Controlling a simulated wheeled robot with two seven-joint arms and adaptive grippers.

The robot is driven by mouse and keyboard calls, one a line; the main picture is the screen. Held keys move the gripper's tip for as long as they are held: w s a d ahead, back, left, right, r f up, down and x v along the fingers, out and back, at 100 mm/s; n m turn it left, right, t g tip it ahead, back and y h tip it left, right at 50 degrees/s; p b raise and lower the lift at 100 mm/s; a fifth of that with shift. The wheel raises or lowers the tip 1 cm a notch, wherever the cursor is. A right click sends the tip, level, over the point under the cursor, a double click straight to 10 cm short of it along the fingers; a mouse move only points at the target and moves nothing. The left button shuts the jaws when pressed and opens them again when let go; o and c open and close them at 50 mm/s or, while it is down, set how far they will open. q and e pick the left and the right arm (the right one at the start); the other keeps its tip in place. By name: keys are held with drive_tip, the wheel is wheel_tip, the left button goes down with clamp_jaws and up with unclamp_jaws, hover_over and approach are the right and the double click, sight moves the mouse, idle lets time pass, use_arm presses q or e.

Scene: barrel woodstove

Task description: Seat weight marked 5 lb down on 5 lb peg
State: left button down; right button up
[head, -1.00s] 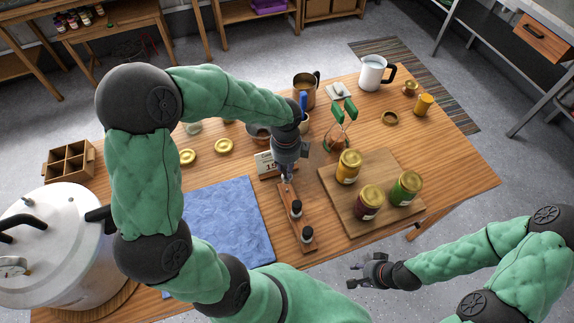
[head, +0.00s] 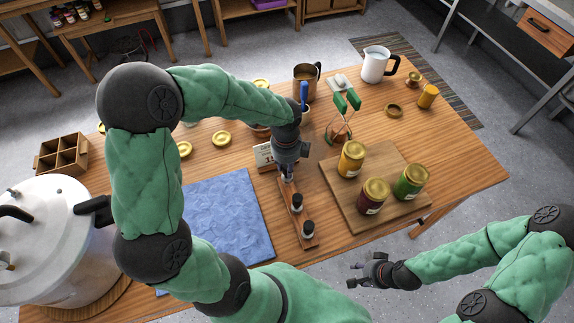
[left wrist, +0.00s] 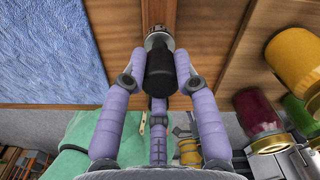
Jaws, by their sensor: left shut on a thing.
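My left gripper (head: 287,174) points down at the far end of a narrow wooden strip (head: 291,192). No weight marking is readable. My right gripper (head: 362,272) looks open and empty, off the table's front edge.
A blue cloth (head: 222,215) lies left of the strip. A board (head: 340,200) with three gold-lidded jars stands close on its right. A small sign (head: 264,156) stands beside the gripper. A large pot (head: 55,235) fills the lower left.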

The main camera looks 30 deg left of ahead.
use_arm(q)
drive_tip(key=shift+f+b, duration=0.3)
drive_tip(key=shift+f, duration=0.15)
drive_tip(key=shift+r, duration=0.1)
drive_tip(key=shift+f, duration=0.3)
drive_tip(key=shift+p, duration=0.5)
idle(1.0)
drive_tip(key=shift+f+b, duration=0.85)
drive_tip(key=shift+f, duration=0.4)
idle(0.5)
drive_tip(key=c, duration=0.9)
unclamp_jaws()
